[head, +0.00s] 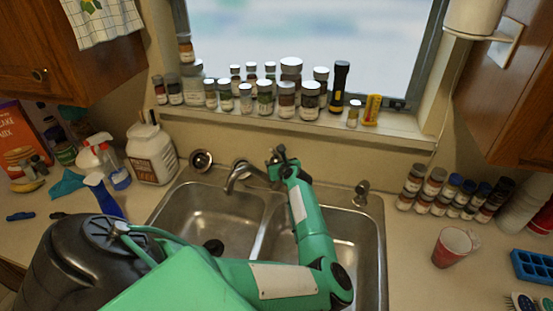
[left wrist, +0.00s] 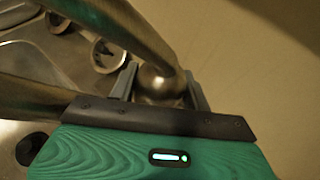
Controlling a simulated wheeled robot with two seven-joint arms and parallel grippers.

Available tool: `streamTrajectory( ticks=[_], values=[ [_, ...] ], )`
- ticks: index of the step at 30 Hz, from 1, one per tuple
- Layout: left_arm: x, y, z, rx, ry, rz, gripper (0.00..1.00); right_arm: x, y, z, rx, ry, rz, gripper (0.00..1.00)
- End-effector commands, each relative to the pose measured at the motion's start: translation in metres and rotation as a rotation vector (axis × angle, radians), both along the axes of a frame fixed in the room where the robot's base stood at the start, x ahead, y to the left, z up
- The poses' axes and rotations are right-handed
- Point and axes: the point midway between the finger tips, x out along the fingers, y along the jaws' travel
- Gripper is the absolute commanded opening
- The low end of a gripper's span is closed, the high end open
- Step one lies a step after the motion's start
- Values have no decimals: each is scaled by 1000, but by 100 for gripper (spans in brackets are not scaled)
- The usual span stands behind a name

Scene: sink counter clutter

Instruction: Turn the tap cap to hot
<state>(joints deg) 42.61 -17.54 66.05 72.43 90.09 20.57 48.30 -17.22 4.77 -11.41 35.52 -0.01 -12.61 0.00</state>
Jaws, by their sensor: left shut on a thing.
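The metal tap (head: 240,174) stands at the back of the double sink, its spout over the left basin. My left gripper (head: 278,157) is at the tap's base, by the back wall. In the left wrist view, the rounded metal tap cap (left wrist: 160,84) sits between the two fingers of my left gripper (left wrist: 164,88), which is shut on it. The spout runs past at the upper left of that view. In the head view my gripper hides most of the cap. My right gripper is in neither view.
The double sink (head: 376,240) lies below my left arm. Many jars (head: 286,98) and a flashlight (head: 340,85) line the windowsill above the tap. A white jug (head: 151,155) and spray bottles stand left. Spice jars and a red cup (head: 452,248) stand right.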

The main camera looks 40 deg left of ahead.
Motion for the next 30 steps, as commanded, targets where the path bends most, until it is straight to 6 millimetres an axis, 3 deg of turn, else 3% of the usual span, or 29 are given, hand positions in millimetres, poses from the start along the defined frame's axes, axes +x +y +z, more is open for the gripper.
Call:
streamTrajectory(
  ticks=[13, 14, 15, 30],
  values=[
    [0, 2, 1, 4, -1, -6, 25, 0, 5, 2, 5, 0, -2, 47],
    [0, 2, 1, 4, -1, -6, 52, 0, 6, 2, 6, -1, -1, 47],
    [0, 2, 1, 4, -1, -6, 57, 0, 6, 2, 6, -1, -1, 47],
    [8, -5, 5, 1, -2, -8, 57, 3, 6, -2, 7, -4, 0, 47]
  ],
)
